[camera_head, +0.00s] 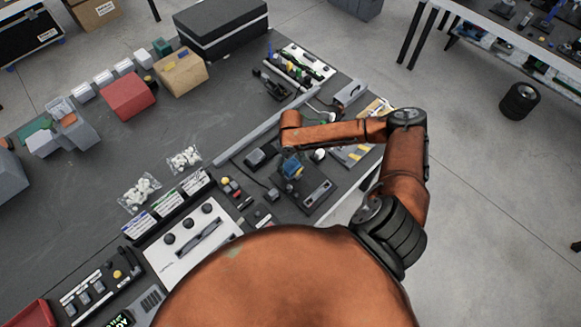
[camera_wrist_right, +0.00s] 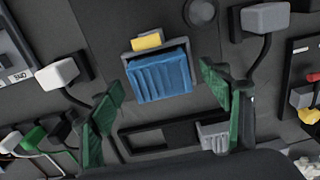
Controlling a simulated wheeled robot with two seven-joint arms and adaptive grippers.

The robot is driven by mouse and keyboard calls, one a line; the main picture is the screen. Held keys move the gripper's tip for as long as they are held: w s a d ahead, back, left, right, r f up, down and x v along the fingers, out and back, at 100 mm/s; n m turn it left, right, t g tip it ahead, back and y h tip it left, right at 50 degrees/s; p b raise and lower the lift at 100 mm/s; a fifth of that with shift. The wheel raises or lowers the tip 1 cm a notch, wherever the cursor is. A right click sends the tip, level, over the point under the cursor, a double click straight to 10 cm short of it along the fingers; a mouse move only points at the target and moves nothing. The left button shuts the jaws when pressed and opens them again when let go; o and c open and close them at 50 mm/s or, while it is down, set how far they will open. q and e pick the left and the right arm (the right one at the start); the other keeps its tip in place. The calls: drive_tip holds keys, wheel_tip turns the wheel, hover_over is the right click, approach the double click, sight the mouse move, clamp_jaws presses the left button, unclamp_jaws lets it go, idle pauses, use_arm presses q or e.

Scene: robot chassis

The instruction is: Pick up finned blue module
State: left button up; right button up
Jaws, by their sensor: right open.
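The finned blue module (camera_wrist_right: 160,77) lies in the middle of the right wrist view, ribbed on its face, with a grey and yellow top piece. In the head view a small blue patch, apparently the module (camera_head: 292,169), shows just below the end of my right arm. My right gripper (camera_wrist_right: 160,88) is open, with one green finger to the left of the module and one to the right. Both fingers look apart from it, and nothing is held. The exact height of the fingers above it cannot be told. My left gripper is out of view.
A dark slotted plate (camera_wrist_right: 155,138) lies below the module in the wrist view.

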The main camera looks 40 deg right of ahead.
drive_tip(key=shift+f, duration=0.7)
drive_tip(key=c, duration=1.3)
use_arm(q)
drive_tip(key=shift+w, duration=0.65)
use_arm(e)
drive_tip(key=shift+r, duration=0.1)
drive_tip(key=shift+c, duration=0.5)
